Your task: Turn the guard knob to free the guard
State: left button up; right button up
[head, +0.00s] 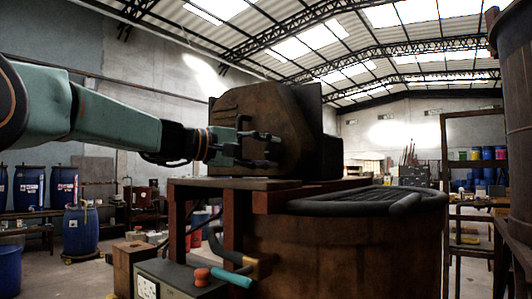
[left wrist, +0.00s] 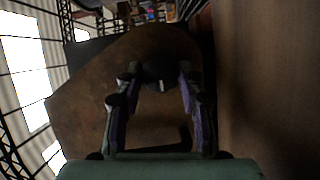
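The guard (head: 285,120) is a large dark brown, rusty housing on top of the vat stand in the head view. It also fills the upper middle of the left wrist view (left wrist: 85,100). The guard knob (left wrist: 160,76) is a dark round piece with a small white mark on the guard's face. My left gripper (head: 272,150) reaches in from the left to this face. In the left wrist view its two fingers (left wrist: 158,72) stand one on each side of the knob, very close to it. I cannot tell whether they press on it. My right gripper is not in view.
A rusty vat (head: 340,250) with a dark padded rim (head: 370,200) stands below right of the guard. A box with a red knob (head: 201,276) and a teal handle (head: 232,277) is low in front. Blue drums (head: 80,230) stand at left. Another vat edges in at far right.

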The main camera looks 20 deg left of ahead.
pick_arm(q)
jog(key=o, duration=0.4)
jog(key=v, duration=0.7)
jog(key=shift+s+a, duration=0.15)
jog(key=shift+s, duration=0.05)
jog(key=shift+w, duration=0.15)
jog(key=shift+a, duration=0.1)
